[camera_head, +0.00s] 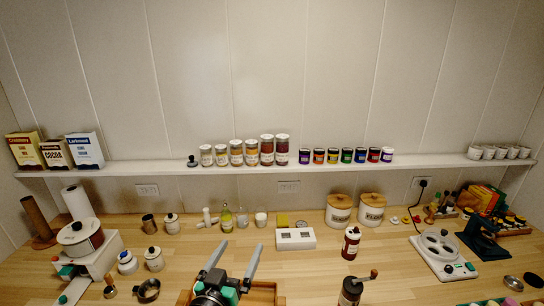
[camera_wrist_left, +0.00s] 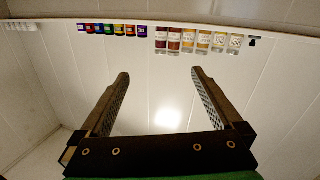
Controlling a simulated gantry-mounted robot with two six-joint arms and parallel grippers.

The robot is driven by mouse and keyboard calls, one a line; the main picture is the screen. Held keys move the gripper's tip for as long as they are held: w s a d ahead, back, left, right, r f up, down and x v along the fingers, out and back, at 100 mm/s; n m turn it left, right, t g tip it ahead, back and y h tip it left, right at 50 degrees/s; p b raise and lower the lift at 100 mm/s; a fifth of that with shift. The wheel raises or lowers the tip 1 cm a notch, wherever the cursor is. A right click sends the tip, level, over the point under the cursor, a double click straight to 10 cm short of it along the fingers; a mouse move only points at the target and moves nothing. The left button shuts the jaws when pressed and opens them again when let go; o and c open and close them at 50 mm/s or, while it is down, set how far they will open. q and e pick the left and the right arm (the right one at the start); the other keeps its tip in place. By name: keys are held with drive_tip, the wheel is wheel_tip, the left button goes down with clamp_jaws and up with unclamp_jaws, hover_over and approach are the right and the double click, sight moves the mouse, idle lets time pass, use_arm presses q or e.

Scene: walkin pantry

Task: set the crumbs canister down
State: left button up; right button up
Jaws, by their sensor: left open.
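Two white canisters with wooden lids stand upright side by side at the back of the counter: the left canister (camera_head: 338,212) and the right canister (camera_head: 371,211). Both have dark labels too small to read surely, so I cannot tell which is the crumbs canister. My left gripper (camera_head: 239,247) is open and empty at the front middle, to the left of and apart from both canisters. In the left wrist view its two fingers (camera_wrist_left: 160,74) are spread, with only wall between them. My right gripper is not in view.
A white box (camera_head: 295,239) stands behind and right of my left gripper. A brown-and-white jar (camera_head: 350,242) and a grinder (camera_head: 352,290) stand further right. A wall shelf (camera_head: 125,168) holds jars and boxes. Bare wood (camera_head: 395,262) lies between the grinder and the white appliance (camera_head: 445,256).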

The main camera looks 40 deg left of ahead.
use_arm(q)
drive_tip(key=w+d+r+m+t+h, duration=0.1)
drive_tip(key=d+r+m+t+h, duration=0.3)
drive_tip(key=r, duration=0.6)
drive_tip(key=d+r+n+t+y, duration=0.15)
drive_tip(key=d+r, duration=0.35)
drive_tip(key=r, duration=0.5)
drive_tip(key=s+d+r+m+t+h, duration=0.2)
drive_tip(key=s+d+r+t+h, duration=0.1)
drive_tip(key=r, duration=0.5)
drive_tip(key=s+d+r+m+t+h, duration=0.3)
drive_tip(key=s+d+r+h, duration=0.1)
drive_tip(key=r, duration=0.4)
drive_tip(key=shift+s+d+h, duration=0.35)
drive_tip(key=shift+s+d, duration=0.35)
drive_tip(key=shift+d, duration=0.45)
